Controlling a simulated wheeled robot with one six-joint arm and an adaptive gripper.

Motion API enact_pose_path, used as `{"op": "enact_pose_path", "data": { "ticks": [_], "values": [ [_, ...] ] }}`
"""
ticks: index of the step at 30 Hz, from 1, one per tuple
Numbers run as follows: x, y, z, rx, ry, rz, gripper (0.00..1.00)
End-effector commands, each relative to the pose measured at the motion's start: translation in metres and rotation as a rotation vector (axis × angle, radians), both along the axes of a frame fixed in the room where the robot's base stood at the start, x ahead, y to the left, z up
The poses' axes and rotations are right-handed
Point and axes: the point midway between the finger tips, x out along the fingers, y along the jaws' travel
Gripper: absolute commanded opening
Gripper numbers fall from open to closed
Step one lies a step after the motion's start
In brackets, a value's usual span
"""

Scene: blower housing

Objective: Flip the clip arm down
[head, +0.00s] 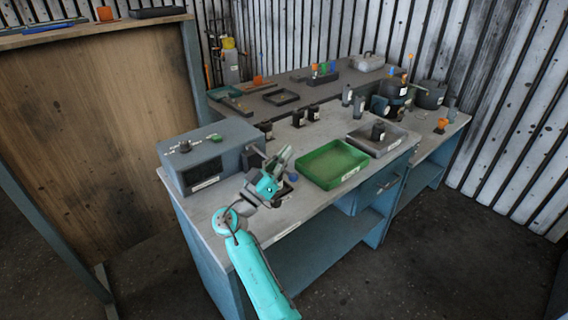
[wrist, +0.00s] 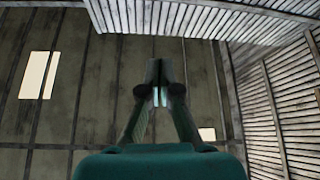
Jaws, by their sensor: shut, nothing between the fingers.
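My gripper (head: 285,156) is raised over the front of the workbench, just right of a grey-blue box. Its fingers point upward, and in the wrist view the shut fingers (wrist: 160,96) stand against the ceiling with nothing between them. The grey-blue box (head: 225,166) may be the blower housing, with a knob and small green parts on top. A thin light rod (head: 257,151) sticks out by its right end, partly near my gripper. I cannot tell whether it is the clip arm. The wrist view shows no part of the bench.
A green tray (head: 331,187) lies right of my gripper, with a grey tray (head: 362,146) holding a dark part behind it. Small dark blocks (head: 313,113) stand behind. Dark round housings (head: 394,88) are at the back right. A wooden panel (head: 95,130) stands left.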

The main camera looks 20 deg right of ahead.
Motion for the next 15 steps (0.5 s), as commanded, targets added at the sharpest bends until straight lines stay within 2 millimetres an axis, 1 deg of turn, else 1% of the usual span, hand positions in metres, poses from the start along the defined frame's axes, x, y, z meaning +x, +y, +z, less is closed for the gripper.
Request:
{"op": "enact_pose_path", "data": {
  "ticks": [1,3,9,15],
  "values": [
    [0.001,-0.002,0.012,0.001,-0.005,0.0,0.0],
    [-0.001,0.013,0.001,0.0,0.003,0.004,0.0],
    [-0.009,0.049,-0.019,-0.001,0.003,0.003,0.0],
    [-0.014,0.073,-0.034,0.0,0.001,0.001,0.0]
  ]
}}
